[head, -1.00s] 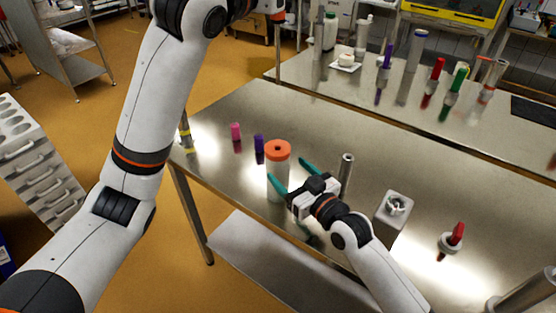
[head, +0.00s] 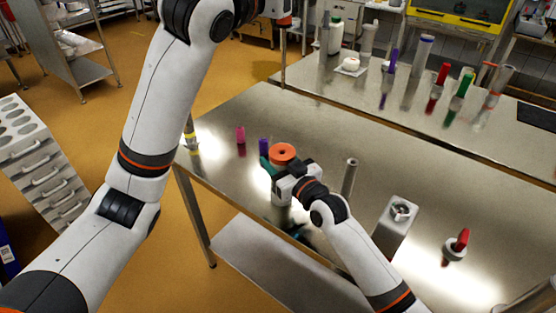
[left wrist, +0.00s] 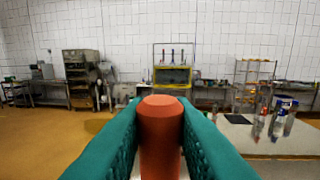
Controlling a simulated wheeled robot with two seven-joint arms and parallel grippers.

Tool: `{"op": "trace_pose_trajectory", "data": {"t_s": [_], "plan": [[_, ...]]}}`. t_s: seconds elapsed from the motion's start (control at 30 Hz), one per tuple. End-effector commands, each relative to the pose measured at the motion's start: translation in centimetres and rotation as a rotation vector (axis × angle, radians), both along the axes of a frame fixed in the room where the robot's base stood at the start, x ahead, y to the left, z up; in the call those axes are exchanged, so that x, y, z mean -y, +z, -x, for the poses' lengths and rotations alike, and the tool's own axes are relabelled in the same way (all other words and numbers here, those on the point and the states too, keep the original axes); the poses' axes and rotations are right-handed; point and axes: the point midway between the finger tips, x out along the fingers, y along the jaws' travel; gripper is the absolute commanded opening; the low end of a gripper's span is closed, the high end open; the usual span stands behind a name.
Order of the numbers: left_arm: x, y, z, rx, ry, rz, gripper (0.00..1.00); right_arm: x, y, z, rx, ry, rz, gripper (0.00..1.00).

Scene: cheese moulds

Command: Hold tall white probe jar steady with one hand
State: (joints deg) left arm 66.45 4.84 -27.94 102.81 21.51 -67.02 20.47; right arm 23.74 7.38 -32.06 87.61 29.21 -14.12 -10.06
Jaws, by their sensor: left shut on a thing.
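The tall white probe jar (head: 283,150) with an orange lid with a dark hole stands upright on the near steel table. My right gripper (head: 274,176) is at the jar, its body in front of it and a teal finger along its left side; the other finger is hidden, so I cannot tell whether it grips. In the left wrist view, my left gripper (left wrist: 159,102) is shut on an orange-red cylinder (left wrist: 160,125), held upright between its teal fingers. In the head view the left arm leaves at the top and its gripper is out of view.
Pink (head: 241,135) and purple (head: 264,147) small items stand left of the jar. A metal tube (head: 349,175), a grey block holder (head: 397,225) and a red-topped item (head: 461,240) stand to the right. The far table (head: 330,82) carries several tubes and bottles.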

Motion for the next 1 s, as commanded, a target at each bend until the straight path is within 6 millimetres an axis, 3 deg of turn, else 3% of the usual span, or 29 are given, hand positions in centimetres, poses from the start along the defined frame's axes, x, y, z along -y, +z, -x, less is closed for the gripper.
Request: {"op": "trace_pose_trajectory", "data": {"t_s": [0.03,0.13,0.17,0.27,0.6,1.0], "plan": [[0.0,0.0,0.0,0.0,0.0,0.0,0.0,0.0,0.0,0.0,0.0,0.0,0.0,0.41],[0.0,0.0,0.0,0.0,0.0,0.0,0.0,0.0,0.0,0.0,-0.001,0.0,0.001,0.25],[0.0,0.0,0.0,0.0,0.0,0.0,0.0,0.0,0.0,0.0,-0.001,0.0,0.001,0.24],[0.1,-0.8,-0.1,-0.004,0.002,0.0,0.0,0.0,-0.1,0.0,-0.001,0.0,0.001,0.24],[0.1,-8.3,0.0,-0.004,0.051,0.001,0.0,0.0,0.0,0.0,-0.001,0.0,0.001,0.24],[0.0,-9.0,0.0,0.0,0.06,0.0,0.0,0.0,-0.1,0.0,-0.002,0.0,0.001,0.24]]}}
